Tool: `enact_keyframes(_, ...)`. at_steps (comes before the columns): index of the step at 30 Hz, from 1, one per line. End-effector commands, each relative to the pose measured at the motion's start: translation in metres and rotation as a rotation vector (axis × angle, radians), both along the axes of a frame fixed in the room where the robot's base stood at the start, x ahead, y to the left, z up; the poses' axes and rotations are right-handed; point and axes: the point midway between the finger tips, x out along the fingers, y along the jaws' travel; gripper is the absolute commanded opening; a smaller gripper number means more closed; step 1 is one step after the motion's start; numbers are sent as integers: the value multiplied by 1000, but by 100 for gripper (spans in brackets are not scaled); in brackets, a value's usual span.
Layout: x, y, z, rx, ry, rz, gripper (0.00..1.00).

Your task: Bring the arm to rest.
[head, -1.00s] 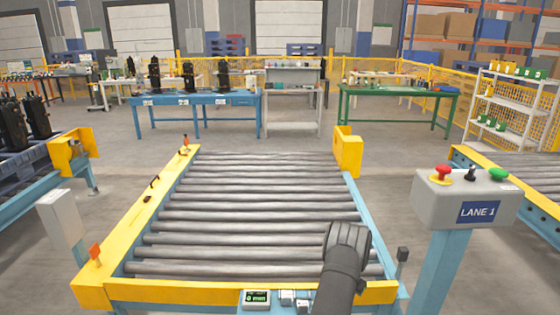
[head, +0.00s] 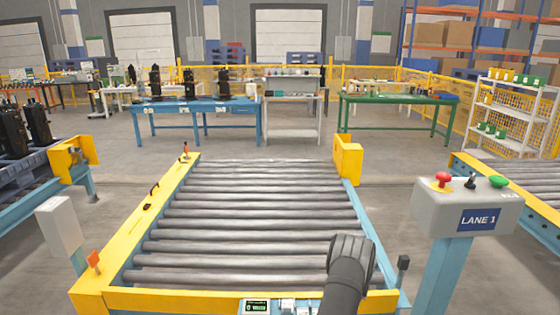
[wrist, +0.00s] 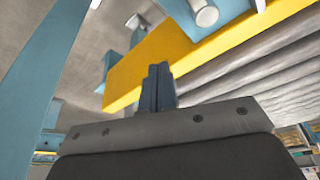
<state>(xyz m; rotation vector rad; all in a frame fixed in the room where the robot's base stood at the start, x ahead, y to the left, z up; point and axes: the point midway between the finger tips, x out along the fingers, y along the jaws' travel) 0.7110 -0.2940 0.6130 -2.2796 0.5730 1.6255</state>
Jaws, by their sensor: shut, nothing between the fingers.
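My gripper (wrist: 157,88) shows in the wrist view with its two dark fingers together and nothing between them. Past the fingers are a yellow rail, a blue frame and grey rollers, apart from the fingertips as far as I can tell. In the head view my dark arm (head: 349,268) rises at the front right of the roller conveyor (head: 250,215). The fingers cannot be made out there.
The conveyor rollers are bare. A LANE 1 control box (head: 466,205) on a blue post stands to the right of my arm. A yellow end stop (head: 347,160) is at the far right corner. A small display (head: 256,307) sits on the front rail.

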Motion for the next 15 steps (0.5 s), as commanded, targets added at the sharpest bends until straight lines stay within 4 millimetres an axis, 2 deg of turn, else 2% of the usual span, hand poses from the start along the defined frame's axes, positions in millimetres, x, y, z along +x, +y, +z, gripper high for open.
enact_keyframes(8, -1, 0, 0, 0, 0, -17, 0)
enact_keyframes(15, -7, 1, 0, 0, 1, -107, 0)
